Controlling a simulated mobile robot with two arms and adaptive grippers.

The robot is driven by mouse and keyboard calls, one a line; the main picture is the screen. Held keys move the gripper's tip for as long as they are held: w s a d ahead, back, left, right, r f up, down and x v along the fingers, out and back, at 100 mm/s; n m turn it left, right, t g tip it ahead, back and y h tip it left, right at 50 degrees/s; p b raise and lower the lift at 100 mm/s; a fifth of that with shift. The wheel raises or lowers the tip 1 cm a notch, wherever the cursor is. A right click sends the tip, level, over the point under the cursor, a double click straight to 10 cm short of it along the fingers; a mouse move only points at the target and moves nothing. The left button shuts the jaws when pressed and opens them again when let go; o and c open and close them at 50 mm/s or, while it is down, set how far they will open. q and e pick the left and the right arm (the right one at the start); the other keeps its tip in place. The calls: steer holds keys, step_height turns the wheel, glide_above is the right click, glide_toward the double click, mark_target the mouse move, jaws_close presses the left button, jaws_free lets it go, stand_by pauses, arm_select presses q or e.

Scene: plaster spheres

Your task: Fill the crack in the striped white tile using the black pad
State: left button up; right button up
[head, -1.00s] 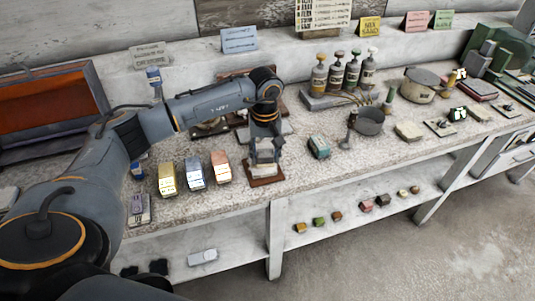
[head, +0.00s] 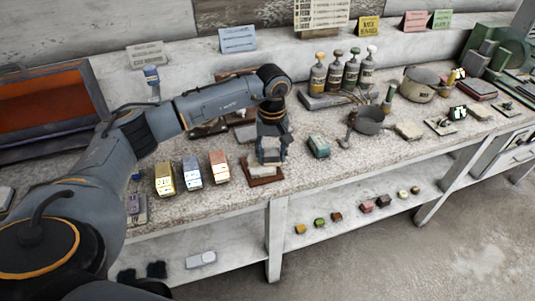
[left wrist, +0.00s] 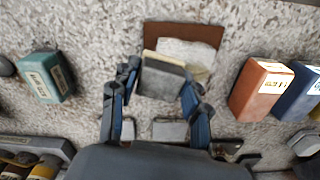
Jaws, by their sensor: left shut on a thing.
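My left gripper (head: 270,150) is shut on a dark grey block, which seems to be the black pad (left wrist: 163,78); a tan edge shows along its top in the left wrist view. The pad is between the fingertips, over the near edge of a pale tile (left wrist: 190,54). The tile lies on a brown board (left wrist: 205,32), whose corner also shows in the head view (head: 265,181). I cannot tell whether the pad touches the tile. Stripes and a crack are not clear, and the pad and gripper hide part of the tile. My right gripper is out of view.
Yellow (head: 165,179), blue (head: 191,171) and orange (head: 219,166) boxes stand left of the board. Bottles (head: 334,72) stand behind. The bench front edge is close to the board.

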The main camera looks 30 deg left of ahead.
arm_select(q)
steer(key=shift+s+a, duration=0.45)
steer(key=shift+a, duration=0.15)
steer(key=shift+s+a, duration=0.4)
steer(key=shift+a, duration=0.2)
steer(key=shift+w+d+b, duration=0.3)
steer(key=shift+w+d, duration=0.15)
steer(key=shift+d, duration=0.2)
steer(key=shift+w+d+b, duration=0.25)
steer(key=shift+w+d, duration=0.2)
steer(key=shift+d, duration=0.15)
steer(key=shift+s+a+r+p, duration=0.4)
steer(key=shift+s+a+r, duration=0.1)
steer(key=shift+a+r, duration=0.2)
steer(key=shift+r, duration=0.15)
steer(key=shift+r+p, duration=0.7)
steer(key=shift+r, duration=0.45)
